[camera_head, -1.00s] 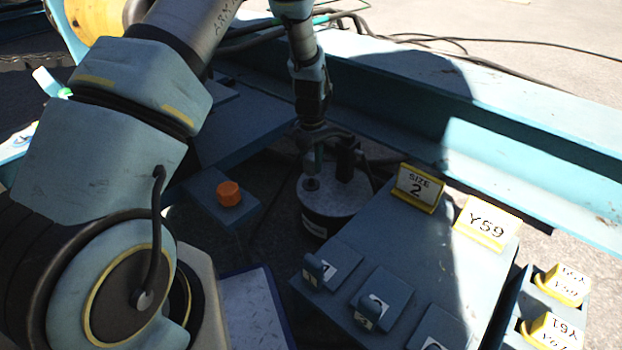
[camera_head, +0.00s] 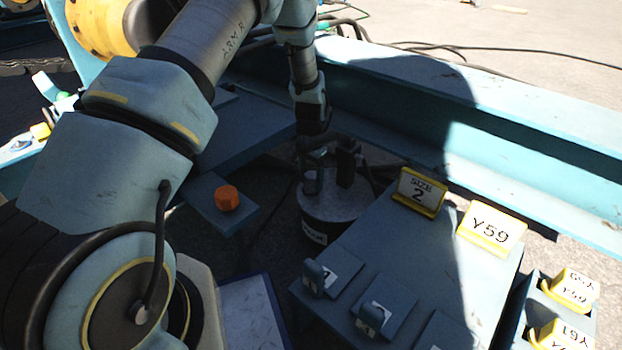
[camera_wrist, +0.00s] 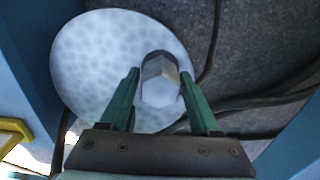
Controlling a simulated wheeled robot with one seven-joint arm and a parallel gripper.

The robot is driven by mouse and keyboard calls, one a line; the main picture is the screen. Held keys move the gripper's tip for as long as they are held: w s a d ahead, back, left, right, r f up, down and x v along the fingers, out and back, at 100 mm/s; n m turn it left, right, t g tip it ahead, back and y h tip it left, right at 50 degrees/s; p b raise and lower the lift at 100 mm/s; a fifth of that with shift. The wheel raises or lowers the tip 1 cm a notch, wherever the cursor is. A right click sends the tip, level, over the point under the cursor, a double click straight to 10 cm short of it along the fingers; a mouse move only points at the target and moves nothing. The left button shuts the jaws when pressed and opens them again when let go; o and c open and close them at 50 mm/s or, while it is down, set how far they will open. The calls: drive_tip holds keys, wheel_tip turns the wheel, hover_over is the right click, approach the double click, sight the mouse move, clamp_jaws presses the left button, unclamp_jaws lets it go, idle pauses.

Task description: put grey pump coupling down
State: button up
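The grey pump coupling (camera_head: 312,182) stands upright on the round pale top of a drum-shaped pump body (camera_head: 337,203). In the wrist view the coupling (camera_wrist: 160,82) is a faceted grey piece in front of the mottled disc (camera_wrist: 85,70). My gripper (camera_head: 312,165) is just above the coupling in the head view. In the wrist view the green fingers of my gripper (camera_wrist: 160,76) lie on either side of the coupling. Narrow gaps show, so the gripper looks open. Actual contact at the fingertips is hard to make out.
A dark post (camera_head: 346,165) rises beside the coupling. A blue bench (camera_head: 385,250) with a SIZE 2 sign (camera_head: 420,192), a Y59 sign (camera_head: 491,228) and small tabbed blocks is to the right. An orange knob (camera_head: 227,197) is left. A blue beam (camera_head: 400,105) runs behind.

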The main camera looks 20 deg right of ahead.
sight(311, 175)
wheel_tip(311, 175, up, 12)
drive_tip(key=p, duration=0.6)
drive_tip(key=w+a+r+n, duration=0.1)
drive_tip(key=a+r+n, duration=0.2)
drive_tip(key=a+r, duration=0.5)
drive_tip(key=s+a+r+n, duration=0.2)
drive_tip(key=s+a+r, duration=0.1)
drive_tip(key=a, duration=0.5)
drive_tip(key=s+a+r+n+t, duration=0.1)
drive_tip(key=s+a+r+n, duration=0.2)
drive_tip(key=s+a, duration=0.2)
drive_tip(key=s+a+r+n, duration=0.3)
drive_tip(key=s+a, duration=0.1)
drive_tip(key=a, duration=0.7)
drive_tip(key=shift+s+r+t+b, duration=0.2)
drive_tip(key=shift+r+t+b, duration=0.1)
wheel_tip(311, 175, up, 42)
drive_tip(key=p, duration=4.1)
drive_tip(key=shift+p, duration=0.35)
